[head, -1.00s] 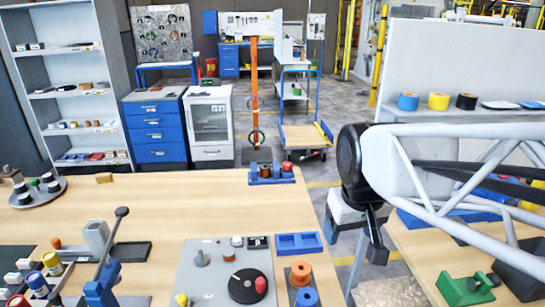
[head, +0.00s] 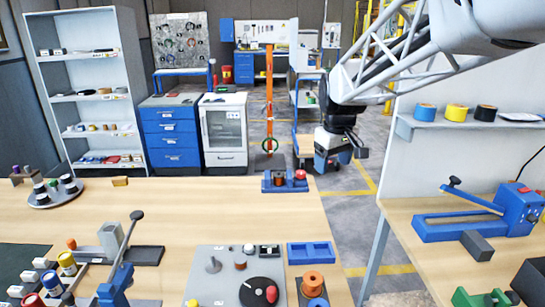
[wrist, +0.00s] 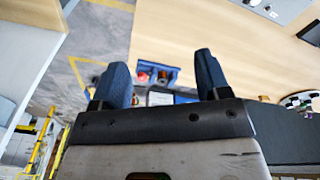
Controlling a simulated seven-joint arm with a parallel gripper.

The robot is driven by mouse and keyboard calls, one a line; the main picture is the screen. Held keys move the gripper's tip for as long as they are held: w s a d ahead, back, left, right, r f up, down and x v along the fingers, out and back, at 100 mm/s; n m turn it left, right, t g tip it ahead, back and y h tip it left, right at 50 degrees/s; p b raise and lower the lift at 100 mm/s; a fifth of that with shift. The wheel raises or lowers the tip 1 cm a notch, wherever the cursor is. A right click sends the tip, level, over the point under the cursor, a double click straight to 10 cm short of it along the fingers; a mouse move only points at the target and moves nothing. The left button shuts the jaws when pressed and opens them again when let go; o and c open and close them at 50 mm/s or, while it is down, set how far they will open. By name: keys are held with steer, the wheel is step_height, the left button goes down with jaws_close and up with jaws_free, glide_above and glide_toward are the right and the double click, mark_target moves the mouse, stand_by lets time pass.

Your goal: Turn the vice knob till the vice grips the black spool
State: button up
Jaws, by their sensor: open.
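A small blue fixture (head: 285,182) sits at the far edge of the wooden table; it looks like the vice. It carries a dark, brownish round piece (head: 279,178) and a red knob (head: 300,174) at its right. Whether the dark piece is the black spool, and whether the jaws touch it, is too small to tell. My gripper (head: 340,160) hangs beyond the table edge, to the right of the fixture and apart from it. In the wrist view its two blue fingers (wrist: 160,62) are spread and empty, with the fixture (wrist: 170,70) visible between them in the distance.
A grey board (head: 215,260) with a black disc, a blue tray (head: 310,253) and a lever press (head: 115,285) occupy the near table. The table's middle is clear. A right-hand bench holds a blue device (head: 460,225) and green block (head: 480,299). Floor separates the benches.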

steer(key=w+f+n, duration=0.2)
steer(key=w, duration=0.8)
steer(key=w+f+n, duration=0.1)
steer(key=w+f, duration=0.2)
steer(key=w, duration=0.6)
steer(key=n+g, duration=0.2)
steer(key=n, duration=0.2)
glide_above(301, 172)
step_height(301, 172, down, 11)
steer(key=shift+d+f, duration=0.15)
steer(key=shift+w+f, duration=0.3)
steer(key=shift+w, duration=0.05)
steer(key=shift+s+f, duration=0.15)
steer(key=shift+f, duration=3.75)
steer(key=c, duration=0.9)
